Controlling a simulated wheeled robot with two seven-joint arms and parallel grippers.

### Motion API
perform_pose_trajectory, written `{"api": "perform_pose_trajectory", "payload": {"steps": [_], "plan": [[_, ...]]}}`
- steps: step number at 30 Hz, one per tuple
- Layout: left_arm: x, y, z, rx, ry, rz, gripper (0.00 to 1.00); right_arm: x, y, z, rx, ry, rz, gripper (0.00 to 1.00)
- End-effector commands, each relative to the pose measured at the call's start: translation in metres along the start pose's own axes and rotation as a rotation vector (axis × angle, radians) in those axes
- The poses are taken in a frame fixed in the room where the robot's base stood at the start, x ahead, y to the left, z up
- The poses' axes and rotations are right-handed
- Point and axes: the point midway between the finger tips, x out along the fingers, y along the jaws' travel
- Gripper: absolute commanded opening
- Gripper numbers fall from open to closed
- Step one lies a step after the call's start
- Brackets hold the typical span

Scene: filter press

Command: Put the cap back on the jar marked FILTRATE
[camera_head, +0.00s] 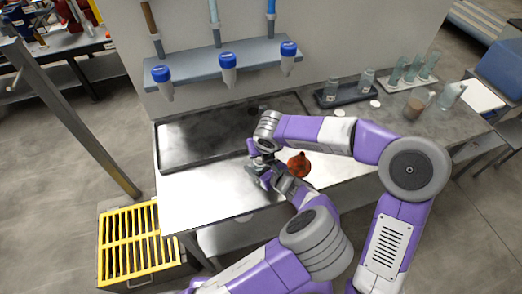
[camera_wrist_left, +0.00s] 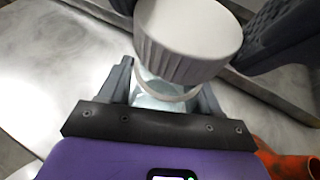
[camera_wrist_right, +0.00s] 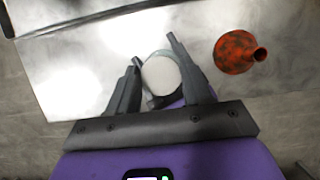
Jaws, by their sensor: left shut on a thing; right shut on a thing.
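A small clear glass jar (camera_wrist_left: 160,88) stands between the fingers of my left gripper (camera_head: 260,169), which is shut on it at the steel table's front. No marking on it is readable. A white ribbed cap (camera_wrist_left: 188,45) is over the jar's mouth in the left wrist view. A strip of glass and rim shows below it; I cannot tell whether it is seated. My right gripper (camera_wrist_right: 152,60) is shut on the cap, whose white top also shows in the right wrist view (camera_wrist_right: 161,76). In the head view my grippers hide jar and cap.
An orange-red bulb-shaped vessel (camera_head: 299,164) is close to the right of the grippers. A dark tray (camera_head: 185,150) lies at back left. Blue-capped tubes hang from a shelf (camera_head: 205,68) behind. The table's front left is clear.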

Motion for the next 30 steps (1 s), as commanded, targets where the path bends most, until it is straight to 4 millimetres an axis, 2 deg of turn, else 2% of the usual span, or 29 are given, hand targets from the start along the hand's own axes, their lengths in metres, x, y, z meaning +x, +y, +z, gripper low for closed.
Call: {"api": "perform_pose_trajectory", "payload": {"steps": [30], "plan": [[-0.002, -0.001, 0.001, 0.003, -0.005, -0.001, 0.08, 0.019, -0.001, -0.011, 0.0, 0.012, 0.0, 0.22]]}}
